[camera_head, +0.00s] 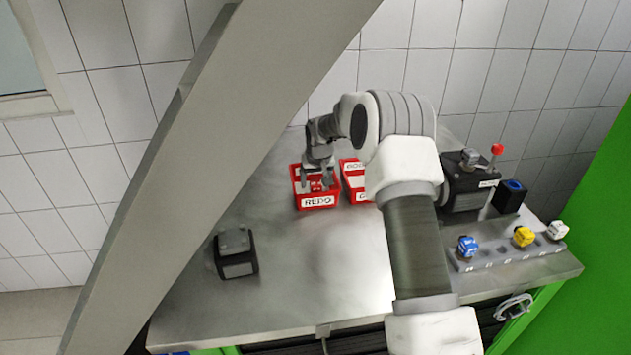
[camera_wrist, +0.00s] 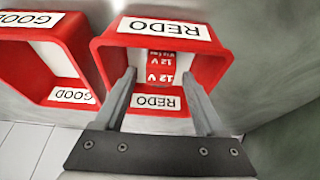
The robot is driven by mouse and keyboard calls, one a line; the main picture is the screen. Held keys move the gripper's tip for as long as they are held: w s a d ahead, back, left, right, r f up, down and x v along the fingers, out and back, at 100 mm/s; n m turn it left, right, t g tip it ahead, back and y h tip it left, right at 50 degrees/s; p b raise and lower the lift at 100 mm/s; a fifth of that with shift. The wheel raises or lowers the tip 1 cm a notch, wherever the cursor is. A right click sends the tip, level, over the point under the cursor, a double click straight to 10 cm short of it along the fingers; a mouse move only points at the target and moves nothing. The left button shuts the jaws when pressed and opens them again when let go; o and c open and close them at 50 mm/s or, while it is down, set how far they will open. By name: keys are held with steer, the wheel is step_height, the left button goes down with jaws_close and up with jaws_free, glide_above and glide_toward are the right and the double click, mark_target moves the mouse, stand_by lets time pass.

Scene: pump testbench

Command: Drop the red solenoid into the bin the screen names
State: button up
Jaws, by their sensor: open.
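The red solenoid (camera_wrist: 160,62), with white "12 V" lettering, lies inside the red REDO bin (camera_wrist: 106,62). In the head view the REDO bin (camera_head: 318,202) stands on the metal bench, and a bit of the red solenoid (camera_head: 317,187) shows between the fingers. My gripper (camera_head: 318,182) is over this bin, pointing down. In the wrist view my gripper (camera_wrist: 158,76) is open, with its fingers apart on either side of the solenoid and clear space beside it. No readable text of a screen shows in either view.
The red GOOD bin (camera_wrist: 35,88) stands beside the REDO bin, partly behind my arm in the head view. A rail (camera_head: 510,252) with blue, yellow and white solenoids is at right, before a dark pump unit (camera_head: 465,200). A black box (camera_head: 236,255) stands left. The bench front is clear.

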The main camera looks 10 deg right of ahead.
steer(key=shift+r+p, duration=0.35)
steer(key=shift+r, duration=0.25)
steer(key=v, duration=1.1)
steer(key=shift+s+r+b, duration=0.15)
steer(key=shift+r+b, duration=0.25)
steer(key=shift+b, duration=0.05)
